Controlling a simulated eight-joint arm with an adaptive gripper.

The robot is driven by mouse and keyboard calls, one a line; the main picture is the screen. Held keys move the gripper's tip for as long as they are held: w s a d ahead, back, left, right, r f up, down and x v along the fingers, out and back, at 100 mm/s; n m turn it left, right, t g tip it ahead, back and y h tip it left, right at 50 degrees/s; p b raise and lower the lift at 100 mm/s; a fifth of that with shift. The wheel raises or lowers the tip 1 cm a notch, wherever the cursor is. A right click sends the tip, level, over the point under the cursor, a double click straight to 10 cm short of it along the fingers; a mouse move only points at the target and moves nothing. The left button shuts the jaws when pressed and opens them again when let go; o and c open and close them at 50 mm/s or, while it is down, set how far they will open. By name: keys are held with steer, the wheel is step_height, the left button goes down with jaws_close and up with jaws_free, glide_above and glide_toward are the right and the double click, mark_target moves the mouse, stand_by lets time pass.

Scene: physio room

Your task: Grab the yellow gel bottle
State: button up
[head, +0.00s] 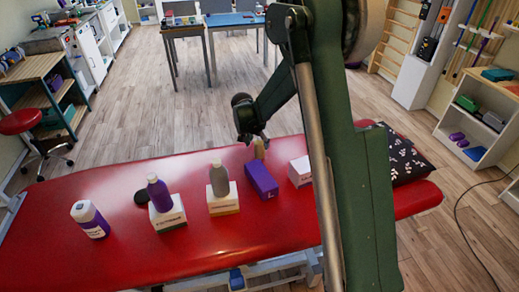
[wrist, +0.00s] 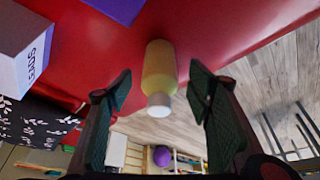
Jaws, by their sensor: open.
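The yellow gel bottle (wrist: 159,72) with a white cap is in the middle of the wrist view, on the red treatment table (wrist: 215,25). In the head view it is small (head: 259,148), at the table's far edge behind the purple box, and partly hidden by my gripper (head: 252,140). In the wrist view my gripper (wrist: 159,98) is open, with one dark finger on each side of the bottle's cap end. I see gaps between both fingers and the bottle. I cannot tell how deep the bottle lies between the fingers.
A purple box (head: 261,180) stands close in front of the bottle, and a white box (head: 300,171) to its right. A patterned pillow (head: 405,158) lies right.

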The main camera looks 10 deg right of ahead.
mark_target(259, 147)
steer(key=shift+b+x, duration=0.8)
steer(key=shift+x, duration=1.85)
steer(key=shift+c, duration=0.7)
steer(key=c, duration=1)
